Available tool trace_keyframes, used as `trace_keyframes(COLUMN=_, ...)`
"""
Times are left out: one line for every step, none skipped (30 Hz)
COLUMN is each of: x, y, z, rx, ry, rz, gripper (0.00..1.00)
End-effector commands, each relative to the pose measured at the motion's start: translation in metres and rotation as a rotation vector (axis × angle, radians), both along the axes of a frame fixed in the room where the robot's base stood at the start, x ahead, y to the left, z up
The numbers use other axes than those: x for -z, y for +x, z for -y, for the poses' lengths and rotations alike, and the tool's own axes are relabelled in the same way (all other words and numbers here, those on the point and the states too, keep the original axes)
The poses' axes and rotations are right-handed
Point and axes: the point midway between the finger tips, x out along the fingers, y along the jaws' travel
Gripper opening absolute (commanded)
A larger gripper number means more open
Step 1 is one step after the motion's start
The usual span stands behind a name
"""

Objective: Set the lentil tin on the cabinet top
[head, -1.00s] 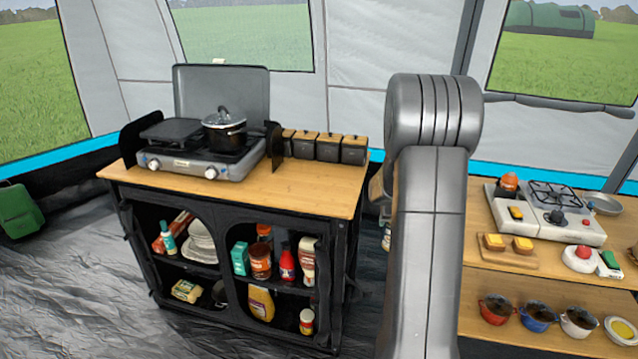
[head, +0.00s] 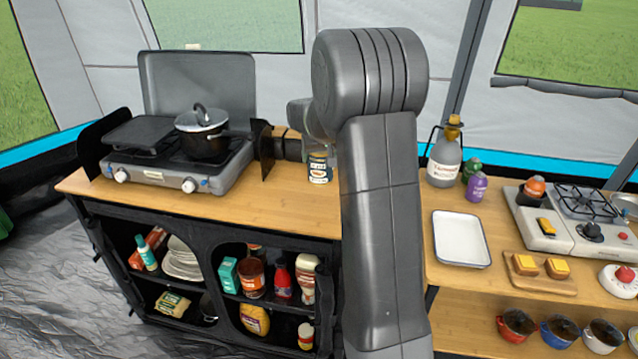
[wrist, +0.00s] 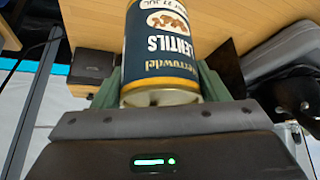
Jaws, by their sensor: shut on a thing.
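The lentil tin (head: 319,168) is a dark blue and cream can labelled "LENTILS". It shows at the right part of the wooden cabinet top (head: 205,208) in the head view, upright, just left of my arm. In the wrist view the tin (wrist: 160,45) sits between the green fingers of my gripper (wrist: 158,88), which is shut on it. I cannot tell whether its base touches the wood. In the head view my arm hides part of my gripper and the right end of the cabinet top.
A camping stove (head: 175,165) with a black pot (head: 203,138) stands on the cabinet's left. Dark canisters (head: 290,147) stand behind the tin, partly hidden. The front middle of the top is clear. Right of my arm, another table holds a white tray (head: 461,240) and bottles.

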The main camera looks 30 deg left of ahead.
Motion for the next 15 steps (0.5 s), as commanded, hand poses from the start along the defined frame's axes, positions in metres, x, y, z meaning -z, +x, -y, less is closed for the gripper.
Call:
trace_keyframes(x=0.011, y=0.0, z=0.0, rx=0.001, ry=-0.003, rz=-0.003, gripper=0.3)
trace_keyframes(x=0.016, y=0.0, z=0.0, rx=0.001, ry=-0.003, rz=-0.002, gripper=0.3)
trace_keyframes(x=0.022, y=0.0, z=0.0, rx=0.001, ry=-0.002, rz=-0.001, gripper=0.3)
trace_keyframes(x=0.026, y=0.0, z=0.0, rx=0.001, ry=-0.002, rz=-0.001, gripper=0.3)
trace_keyframes(x=0.03, y=0.0, z=0.001, rx=0.001, ry=-0.002, rz=-0.001, gripper=0.3)
trace_keyframes(x=0.033, y=0.001, z=0.0, rx=0.001, ry=-0.001, rz=0.001, gripper=0.3)
trace_keyframes(x=0.035, y=0.001, z=0.0, rx=0.001, ry=0.0, rz=0.001, gripper=0.3)
trace_keyframes(x=0.037, y=0.001, z=0.0, rx=0.001, ry=0.0, rz=0.001, gripper=0.3)
trace_keyframes(x=0.039, y=0.001, z=0.0, rx=0.001, ry=-0.001, rz=0.001, gripper=0.3)
trace_keyframes(x=0.041, y=0.001, z=0.0, rx=0.001, ry=-0.001, rz=0.001, gripper=0.3)
trace_keyframes(x=0.044, y=0.001, z=0.0, rx=0.001, ry=-0.001, rz=0.001, gripper=0.3)
trace_keyframes(x=0.049, y=0.0, z=0.001, rx=0.001, ry=-0.001, rz=0.0, gripper=0.3)
trace_keyframes(x=0.054, y=0.0, z=0.001, rx=0.001, ry=-0.003, rz=-0.002, gripper=0.3)
trace_keyframes(x=0.059, y=0.0, z=0.001, rx=0.001, ry=-0.003, rz=-0.002, gripper=0.3)
trace_keyframes(x=0.064, y=0.0, z=0.001, rx=0.001, ry=-0.002, rz=-0.001, gripper=0.3)
